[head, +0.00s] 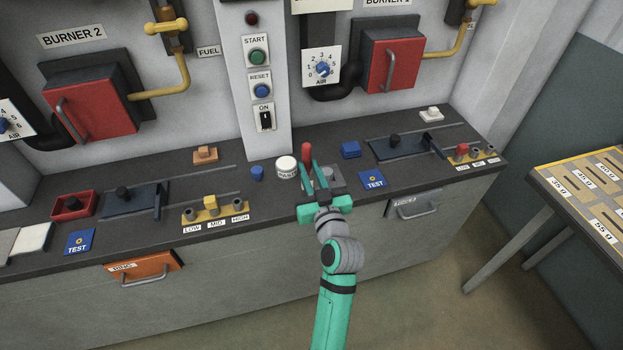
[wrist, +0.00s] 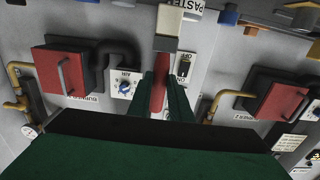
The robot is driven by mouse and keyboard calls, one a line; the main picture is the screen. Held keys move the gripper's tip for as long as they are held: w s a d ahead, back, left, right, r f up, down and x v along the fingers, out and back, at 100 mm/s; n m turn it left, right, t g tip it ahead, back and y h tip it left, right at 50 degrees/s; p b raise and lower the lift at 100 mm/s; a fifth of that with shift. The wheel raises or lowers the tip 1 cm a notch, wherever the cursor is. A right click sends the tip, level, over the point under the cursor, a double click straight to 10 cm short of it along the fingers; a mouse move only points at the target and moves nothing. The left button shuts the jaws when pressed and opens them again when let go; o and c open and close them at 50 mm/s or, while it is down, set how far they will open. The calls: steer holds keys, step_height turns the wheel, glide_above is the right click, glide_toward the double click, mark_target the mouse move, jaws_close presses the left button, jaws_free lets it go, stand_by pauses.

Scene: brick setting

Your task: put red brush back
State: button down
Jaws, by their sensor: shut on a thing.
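The red brush (head: 307,153) is upright between the green fingers of my gripper (head: 311,170), above the grey counter. In the wrist view the red brush (wrist: 158,92) is held between the dark green fingers of my gripper (wrist: 162,88), with a pale block-like end beyond it. The white jar marked PASTE (head: 287,167) stands just left of my gripper and is partly seen at the top of the wrist view (wrist: 190,6). A grey block (head: 333,179) lies right beside my gripper, partly hidden by it.
A blue cylinder (head: 257,173) is left of the jar, and a blue block (head: 350,150) is to the right. A blue TEST pad (head: 373,181) lies near the front edge. A red tray (head: 73,206) is at far left. Red burner doors (head: 395,65) line the wall behind.

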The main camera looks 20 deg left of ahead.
mark_target(310, 175)
steer(key=shift+w+d+f, duration=0.1)
steer(key=shift+w+f, duration=0.1)
steer(key=shift+f, duration=0.05)
steer(key=shift+w+f, duration=0.1)
steer(key=shift+f, duration=1.55)
steer(key=shift+f, duration=0.15)
steer(key=c, duration=1.6)
jaws_free()
